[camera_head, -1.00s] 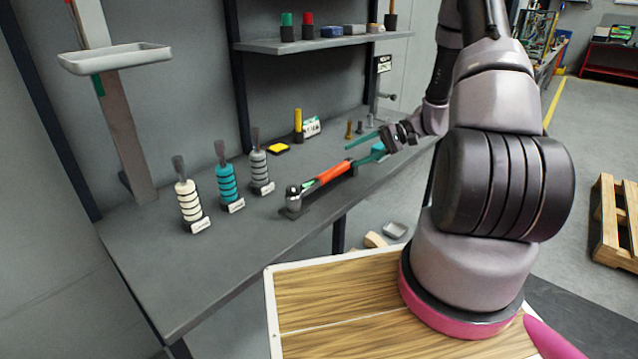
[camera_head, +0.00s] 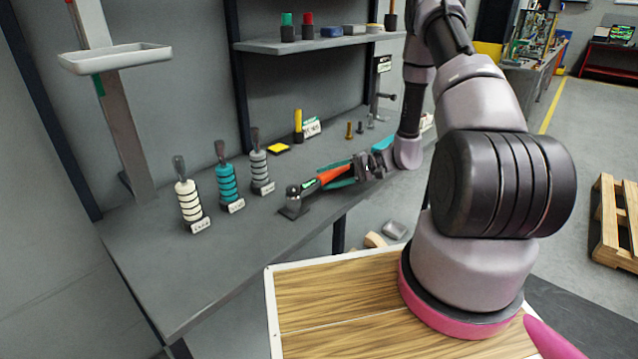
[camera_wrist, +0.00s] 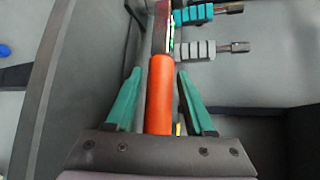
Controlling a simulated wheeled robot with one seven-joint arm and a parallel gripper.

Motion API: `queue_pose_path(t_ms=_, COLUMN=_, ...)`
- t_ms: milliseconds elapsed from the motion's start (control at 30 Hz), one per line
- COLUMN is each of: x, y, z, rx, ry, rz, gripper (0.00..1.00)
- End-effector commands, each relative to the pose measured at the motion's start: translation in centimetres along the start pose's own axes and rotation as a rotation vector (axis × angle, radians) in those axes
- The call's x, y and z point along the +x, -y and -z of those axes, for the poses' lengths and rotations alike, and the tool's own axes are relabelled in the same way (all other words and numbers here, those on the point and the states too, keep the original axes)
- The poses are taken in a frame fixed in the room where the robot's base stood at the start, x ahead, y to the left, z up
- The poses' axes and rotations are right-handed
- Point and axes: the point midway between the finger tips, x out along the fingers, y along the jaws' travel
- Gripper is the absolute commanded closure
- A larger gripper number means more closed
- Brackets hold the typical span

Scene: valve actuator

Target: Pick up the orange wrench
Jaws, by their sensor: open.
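The orange wrench (camera_head: 334,172) lies near the front edge of the grey bench, its metal end toward the grey fixture at left. In the wrist view its orange handle (camera_wrist: 160,92) runs lengthwise between the two green fingers. My gripper (camera_head: 335,178) is low over the bench at the wrench's handle. In the wrist view my gripper (camera_wrist: 156,80) is open, with one finger on each side of the handle and a gap visible on both sides. The handle's near end is hidden behind the gripper body.
A dark fixture with a rounded metal top (camera_head: 294,200) stands at the wrench's left end. White (camera_head: 188,202), teal (camera_head: 228,184) and grey (camera_head: 260,168) ringed stacks stand behind it. A yellow block (camera_head: 279,148) lies farther back. The bench's left part is clear.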

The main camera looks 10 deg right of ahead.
Motion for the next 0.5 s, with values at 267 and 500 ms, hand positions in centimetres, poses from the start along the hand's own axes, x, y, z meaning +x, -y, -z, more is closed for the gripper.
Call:
queue_pose_path(t_ms=267, x=1.55, y=0.01, z=0.09, rx=0.0, ry=-0.003, rz=0.0, gripper=0.46)
queue_pose_path(t_ms=500, x=1.53, y=0.02, z=0.08, rx=0.0, ry=-0.002, rz=0.0, gripper=0.92)
